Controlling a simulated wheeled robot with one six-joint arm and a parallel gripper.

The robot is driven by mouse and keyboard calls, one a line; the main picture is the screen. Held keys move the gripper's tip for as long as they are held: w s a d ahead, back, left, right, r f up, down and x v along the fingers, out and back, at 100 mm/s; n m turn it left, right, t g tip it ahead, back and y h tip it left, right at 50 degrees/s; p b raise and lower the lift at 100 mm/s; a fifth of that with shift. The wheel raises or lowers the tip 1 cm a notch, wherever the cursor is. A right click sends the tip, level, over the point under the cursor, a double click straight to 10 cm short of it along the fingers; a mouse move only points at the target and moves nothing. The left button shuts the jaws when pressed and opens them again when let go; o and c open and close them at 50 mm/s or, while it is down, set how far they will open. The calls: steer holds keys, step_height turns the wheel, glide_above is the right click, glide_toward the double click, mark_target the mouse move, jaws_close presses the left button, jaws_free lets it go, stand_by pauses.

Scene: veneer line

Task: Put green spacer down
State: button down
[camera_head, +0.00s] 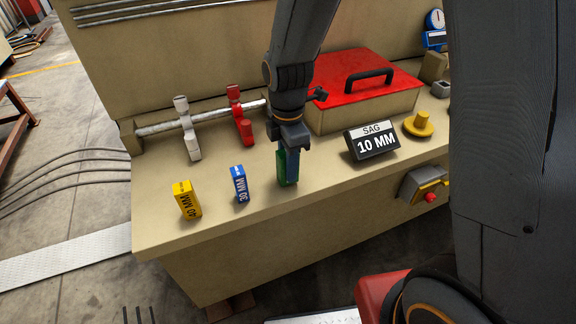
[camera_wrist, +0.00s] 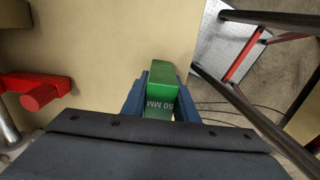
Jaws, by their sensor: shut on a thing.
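The green spacer (camera_wrist: 161,86) is a block marked 50 MM, seen in the wrist view between the two blue fingers of my gripper (camera_wrist: 160,105). In the head view my gripper (camera_head: 288,165) points down over the front part of the beige bench top (camera_head: 230,215). The green spacer (camera_head: 281,168) shows there beside the fingers, upright, with its lower end at or close to the bench top; I cannot tell whether it touches. My gripper is shut on it. Part of the spacer is hidden by the fingers.
Left of my gripper stand a blue 30 MM spacer (camera_head: 239,184) and a yellow 40 MM spacer (camera_head: 186,200). Behind are white (camera_head: 188,130) and red (camera_head: 241,118) levers and a red-lidded box (camera_head: 365,95). A SAG 10 MM sign (camera_head: 372,141) and a yellow knob (camera_head: 419,125) are to the right.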

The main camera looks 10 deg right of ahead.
steer(key=shift+f, duration=0.45)
steer(key=shift+f, duration=0.15)
steer(key=c, duration=1.4)
jaws_free()
